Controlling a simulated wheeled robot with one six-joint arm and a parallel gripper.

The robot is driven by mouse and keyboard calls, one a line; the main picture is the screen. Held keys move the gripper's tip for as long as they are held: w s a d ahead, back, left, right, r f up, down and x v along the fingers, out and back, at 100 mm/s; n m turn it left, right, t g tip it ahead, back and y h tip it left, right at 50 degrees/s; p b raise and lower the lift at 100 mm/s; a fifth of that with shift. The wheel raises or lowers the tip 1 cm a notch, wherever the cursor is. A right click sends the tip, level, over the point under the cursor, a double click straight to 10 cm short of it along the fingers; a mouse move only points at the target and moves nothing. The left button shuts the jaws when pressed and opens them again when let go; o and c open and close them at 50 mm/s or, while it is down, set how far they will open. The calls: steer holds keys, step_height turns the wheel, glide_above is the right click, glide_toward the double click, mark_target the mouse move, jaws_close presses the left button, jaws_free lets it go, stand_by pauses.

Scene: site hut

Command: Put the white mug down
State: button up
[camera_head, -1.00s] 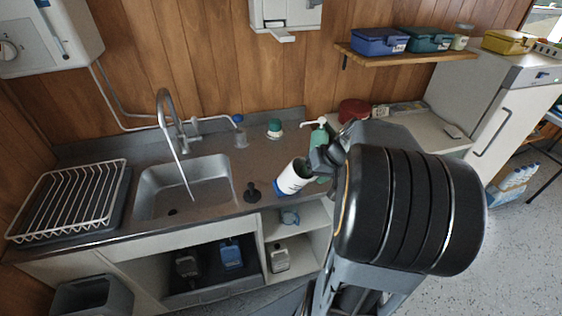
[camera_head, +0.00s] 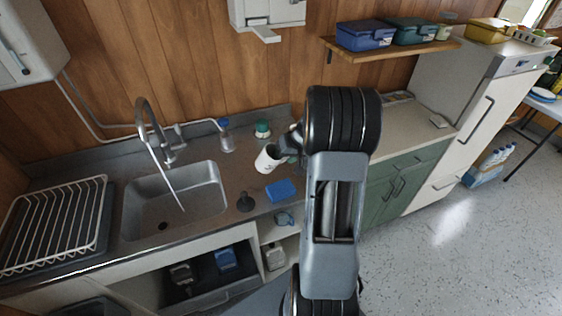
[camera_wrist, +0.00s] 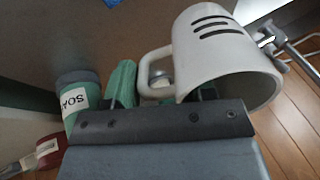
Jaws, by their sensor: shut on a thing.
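The white mug (camera_head: 266,161) is tilted in front of my gripper (camera_head: 292,146), over the counter by the sink; I cannot tell whether it touches the counter. In the wrist view the mug (camera_wrist: 218,52) shows dark stripes on its side, with its open rim towards the lower right. Its handle points left, close to the jaws of my gripper (camera_wrist: 160,85). My gripper is shut on the mug, apparently at the handle; the exact contact is partly hidden. The counter (camera_head: 235,175) holds a blue sponge (camera_head: 281,190) just below and right of the mug.
A clear bottle (camera_head: 226,140) and green-topped jar (camera_head: 262,130) stand behind. A soap container (camera_wrist: 76,98) is near my gripper. A dish rack (camera_head: 60,222) is left.

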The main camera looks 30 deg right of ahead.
steer(key=w+f, duration=0.1)
steer(key=f, duration=0.1)
steer(key=w+d+f+p, duration=0.1)
steer(key=w, duration=0.1)
steer(key=shift+f, duration=0.4)
step_height(320, 180, down, 3)
steer(key=shift+r+p, duration=0.2)
steer(key=shift+p, duration=0.35)
steer(key=shift+f, duration=0.2)
steer(key=shift+f+b, duration=0.2)
steer(key=shift+b, duration=0.1)
steer(key=o, duration=1.3)
steer(key=shift+r, duration=0.15)
steer(key=shift+r+p, duration=0.2)
steer(key=shift+p, duration=0.15)
steer(key=b+v, duration=0.2)
steer(key=v, duration=0.9)
steer(key=shift+s+d+r+b, duration=0.15)
steer(key=shift+s+r+b, duration=0.1)
steer(key=shift+b, duration=0.15)
